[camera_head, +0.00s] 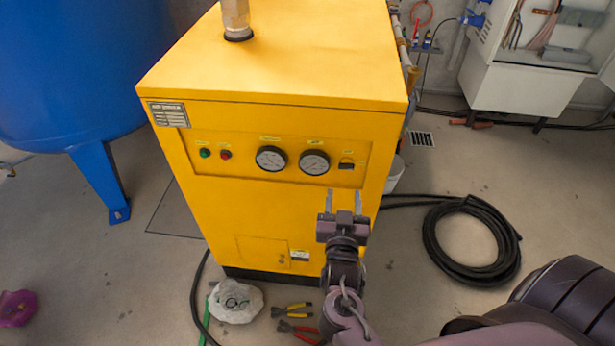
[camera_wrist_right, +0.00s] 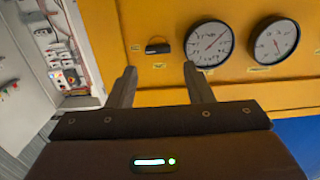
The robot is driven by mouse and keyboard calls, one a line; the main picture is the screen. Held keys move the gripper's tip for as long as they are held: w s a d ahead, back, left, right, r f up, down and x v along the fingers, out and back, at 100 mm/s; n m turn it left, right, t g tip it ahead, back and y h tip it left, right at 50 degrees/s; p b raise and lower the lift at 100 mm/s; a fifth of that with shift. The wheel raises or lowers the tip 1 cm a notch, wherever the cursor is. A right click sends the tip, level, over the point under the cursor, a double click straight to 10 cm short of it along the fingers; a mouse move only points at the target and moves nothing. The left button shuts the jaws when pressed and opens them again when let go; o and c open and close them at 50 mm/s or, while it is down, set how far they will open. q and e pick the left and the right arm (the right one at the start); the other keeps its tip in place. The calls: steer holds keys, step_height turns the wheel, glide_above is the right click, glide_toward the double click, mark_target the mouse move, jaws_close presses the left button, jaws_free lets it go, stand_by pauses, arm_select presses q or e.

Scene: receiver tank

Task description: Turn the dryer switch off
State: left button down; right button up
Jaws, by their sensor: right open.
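The yellow air dryer (camera_head: 270,60) stands in the middle of the head view, its front panel facing me. The dryer switch (camera_head: 346,164) is a small black switch at the right end of the panel, right of two round gauges. In the right wrist view the switch (camera_wrist_right: 158,47) shows beyond and between the fingertips. My right gripper (camera_head: 344,196) is open and empty, just below the switch in the head view and apart from it; its two fingers also show in the wrist view (camera_wrist_right: 160,80). My left gripper is not in view.
A green and a red button (camera_head: 225,154) sit left of the gauges (camera_head: 314,162). A blue tank (camera_head: 70,70) stands at the left. A coiled black hose (camera_head: 470,240) lies on the floor at right. Pliers (camera_head: 292,310) and a white bag (camera_head: 235,301) lie before the dryer.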

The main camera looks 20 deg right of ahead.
mark_target(347, 168)
steer(key=x, duration=0.4)
steer(key=r+x, duration=0.1)
steer(key=x, duration=0.1)
steer(key=shift+w+d+p, duration=0.25)
steer(key=shift+d+p, duration=0.1)
steer(key=shift+w+d, duration=0.15)
steer(key=shift+w, duration=0.15)
steer(key=shift+w+d, duration=0.15)
steer(key=shift+w, duration=0.1)
steer(key=c, duration=0.7)
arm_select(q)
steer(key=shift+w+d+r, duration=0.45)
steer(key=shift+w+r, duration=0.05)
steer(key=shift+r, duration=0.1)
